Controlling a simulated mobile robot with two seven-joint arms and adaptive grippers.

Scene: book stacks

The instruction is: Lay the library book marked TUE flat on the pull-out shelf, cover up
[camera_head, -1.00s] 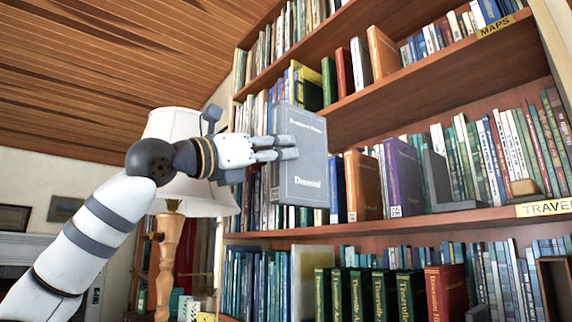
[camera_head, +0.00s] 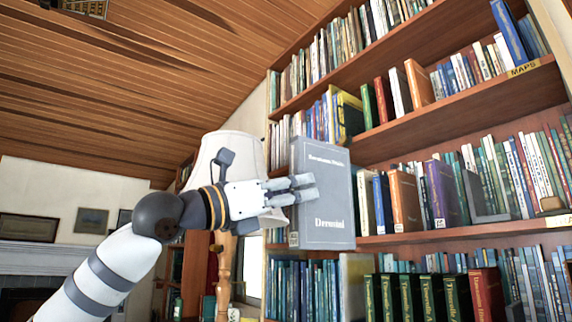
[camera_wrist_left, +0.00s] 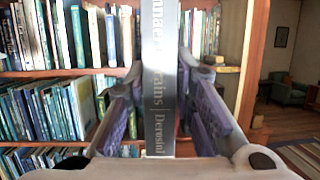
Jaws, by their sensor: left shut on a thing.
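My left gripper (camera_head: 306,189) is shut on a grey book (camera_head: 330,213) with white lettering that reads "Derosini" or similar. The book is upright, its cover facing the head camera, held in front of the bookcase. A small pale label sits low at its spine edge, too small to read, so I cannot tell whether it says TUE. In the left wrist view the grey spine (camera_wrist_left: 160,100) stands between the two fingers. No pull-out shelf can be made out in these frames. My right gripper is not in view.
The wooden bookcase (camera_head: 470,105) holds rows of books on several shelves; a MAPS label marks one edge. A white lampshade (camera_head: 228,160) stands close behind my left gripper. In the wrist view, open floor and a green armchair (camera_wrist_left: 286,88) lie at right.

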